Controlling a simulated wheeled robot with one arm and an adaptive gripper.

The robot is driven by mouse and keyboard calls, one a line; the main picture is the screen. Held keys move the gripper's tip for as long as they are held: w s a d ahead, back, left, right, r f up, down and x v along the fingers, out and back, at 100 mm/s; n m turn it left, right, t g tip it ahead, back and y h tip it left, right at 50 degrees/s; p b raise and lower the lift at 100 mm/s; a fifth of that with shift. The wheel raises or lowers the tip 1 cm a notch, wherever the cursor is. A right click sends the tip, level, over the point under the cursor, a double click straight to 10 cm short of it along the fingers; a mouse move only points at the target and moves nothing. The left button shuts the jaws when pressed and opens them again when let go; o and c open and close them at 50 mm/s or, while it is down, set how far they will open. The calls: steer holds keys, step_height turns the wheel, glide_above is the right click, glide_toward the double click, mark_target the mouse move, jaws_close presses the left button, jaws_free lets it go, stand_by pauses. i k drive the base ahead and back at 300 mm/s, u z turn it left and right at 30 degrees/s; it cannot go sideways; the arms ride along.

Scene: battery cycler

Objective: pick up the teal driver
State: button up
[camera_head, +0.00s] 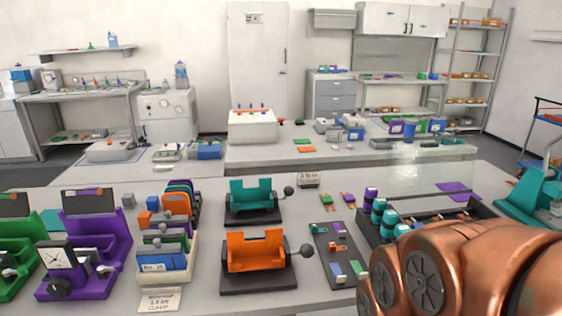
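Several stubby teal and purple cylinders that look like driver handles (378,210) stand in a slanting row at the left side of a black open tray (476,208) on the near bench, right of centre. A purple one is at the far end, with teal ones nearer. I cannot tell for sure which one is the teal driver. My copper-coloured arm covers the bottom right corner and hides the near part of the tray. My gripper's fingers do not show.
Left of the tray are a dark mat (338,255) with small parts, an orange fixture (258,250) and a teal fixture (254,197). A purple stand (95,250) and a card rack (165,262) stand farther left. A large teal fixture (525,195) is at the right.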

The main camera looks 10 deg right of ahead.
mark_target(390, 219)
steer(key=z, duration=0.45)
steer(key=k, duration=0.5)
steer(key=z, duration=1.05)
steer(key=i, duration=1)
steer(key=u, duration=0.85)
steer(key=i, duration=0.5)
steer(key=u, duration=0.6)
